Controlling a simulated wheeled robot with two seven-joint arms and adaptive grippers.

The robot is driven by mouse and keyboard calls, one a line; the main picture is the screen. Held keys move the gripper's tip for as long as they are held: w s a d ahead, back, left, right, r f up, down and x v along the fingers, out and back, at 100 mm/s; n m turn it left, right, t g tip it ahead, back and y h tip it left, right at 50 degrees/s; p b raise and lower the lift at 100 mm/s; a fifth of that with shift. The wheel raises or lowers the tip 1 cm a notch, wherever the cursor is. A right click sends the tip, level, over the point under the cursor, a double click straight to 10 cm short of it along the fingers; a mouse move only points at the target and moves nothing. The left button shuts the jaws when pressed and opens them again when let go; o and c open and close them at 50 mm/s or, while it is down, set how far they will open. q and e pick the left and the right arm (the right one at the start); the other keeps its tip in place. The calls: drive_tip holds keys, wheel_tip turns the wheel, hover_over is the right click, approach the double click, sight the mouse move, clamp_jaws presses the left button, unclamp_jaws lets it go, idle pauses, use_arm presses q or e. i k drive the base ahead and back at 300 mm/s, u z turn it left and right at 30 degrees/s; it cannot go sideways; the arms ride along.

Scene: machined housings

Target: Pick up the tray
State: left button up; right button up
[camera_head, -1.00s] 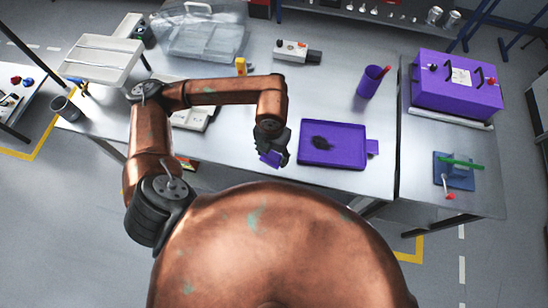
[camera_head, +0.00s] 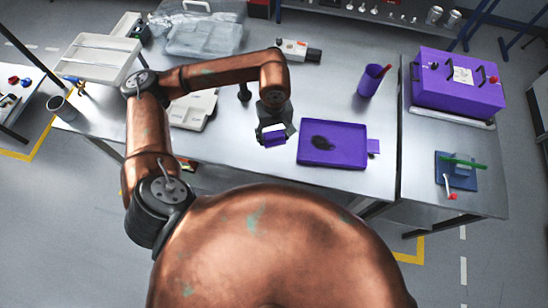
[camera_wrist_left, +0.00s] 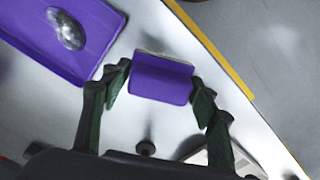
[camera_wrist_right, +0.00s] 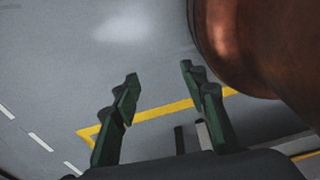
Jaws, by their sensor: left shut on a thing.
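The purple tray (camera_head: 345,158) lies flat near the front edge of the workbench, with a dark patch on its floor and a tab at its right side. A corner of it shows in the left wrist view (camera_wrist_left: 25,30), where the patch looks glossy. My left gripper (camera_head: 273,133) is just left of the tray, shut on a small purple block (camera_wrist_left: 161,80) with a pale edge. The block is apart from the tray. My right gripper (camera_wrist_right: 160,88) shows only in its wrist view, open and empty with floor beyond it.
A purple cup (camera_head: 370,82) stands behind the tray. A purple case (camera_head: 457,85) and a blue fixture (camera_head: 455,172) are on the right table. A clear bin (camera_head: 203,40) and a white rack (camera_head: 100,60) are at the back left.

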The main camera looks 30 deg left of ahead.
sight(322, 142)
drive_tip(key=u, duration=1.5)
drive_tip(key=k, duration=0.75)
drive_tip(key=z, duration=1.1)
drive_tip(key=i, duration=0.5)
drive_tip(key=u, duration=0.05)
